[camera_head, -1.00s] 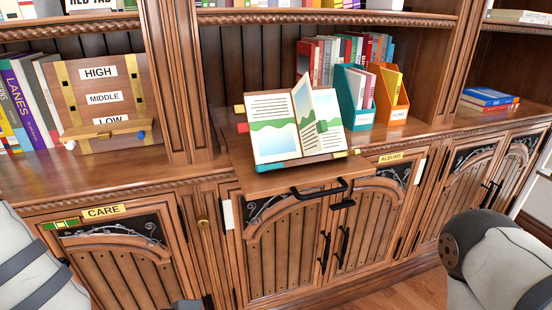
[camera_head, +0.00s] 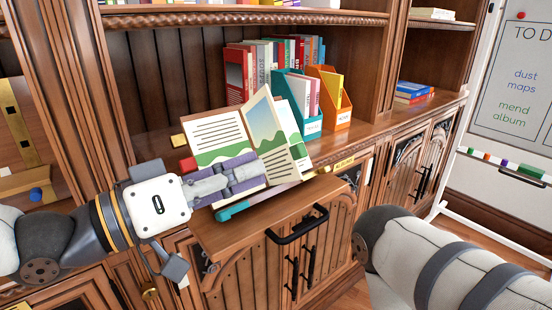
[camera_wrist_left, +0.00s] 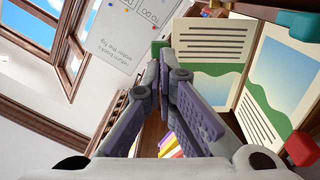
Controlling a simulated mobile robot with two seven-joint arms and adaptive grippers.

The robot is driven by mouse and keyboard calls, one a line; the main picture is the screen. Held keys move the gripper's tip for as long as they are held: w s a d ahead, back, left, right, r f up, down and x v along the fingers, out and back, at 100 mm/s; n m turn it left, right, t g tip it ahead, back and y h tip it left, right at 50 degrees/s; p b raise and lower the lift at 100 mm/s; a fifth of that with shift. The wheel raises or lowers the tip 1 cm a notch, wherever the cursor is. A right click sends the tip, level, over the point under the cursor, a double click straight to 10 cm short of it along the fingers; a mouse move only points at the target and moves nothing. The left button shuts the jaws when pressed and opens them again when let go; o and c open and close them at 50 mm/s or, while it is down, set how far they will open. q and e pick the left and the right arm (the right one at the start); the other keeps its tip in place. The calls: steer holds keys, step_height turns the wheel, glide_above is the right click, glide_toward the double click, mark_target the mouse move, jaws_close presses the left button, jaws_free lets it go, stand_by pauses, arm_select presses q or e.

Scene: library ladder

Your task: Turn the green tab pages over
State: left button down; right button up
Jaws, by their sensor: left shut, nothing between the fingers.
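The open book (camera_head: 215,132) leans on a stand on the cabinet's pulled-out shelf, with text and green landscape pictures. A page (camera_head: 262,118) stands up near its middle, with another page (camera_head: 287,120) to its right. My left gripper (camera_head: 258,170) is shut and empty, crossing in front of the book's lower part from the left. In the left wrist view the closed fingertips (camera_wrist_left: 165,62) are close to the green tab (camera_wrist_left: 158,47) at a page edge; I cannot tell if they touch. In the head view the fingers hide part of the pages. My right gripper is out of view.
A red tab (camera_head: 187,164) and a yellow tab (camera_head: 178,140) stick out at the book's left edge. A teal file box (camera_head: 306,122) and an orange one (camera_head: 338,118) stand behind to the right. A black handle (camera_head: 297,226) sits on the front below.

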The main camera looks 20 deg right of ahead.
mark_target(294, 154)
arm_select(q)
steer(key=x, duration=0.5)
steer(key=shift+d, duration=0.1)
steer(key=shift+w, duration=0.1)
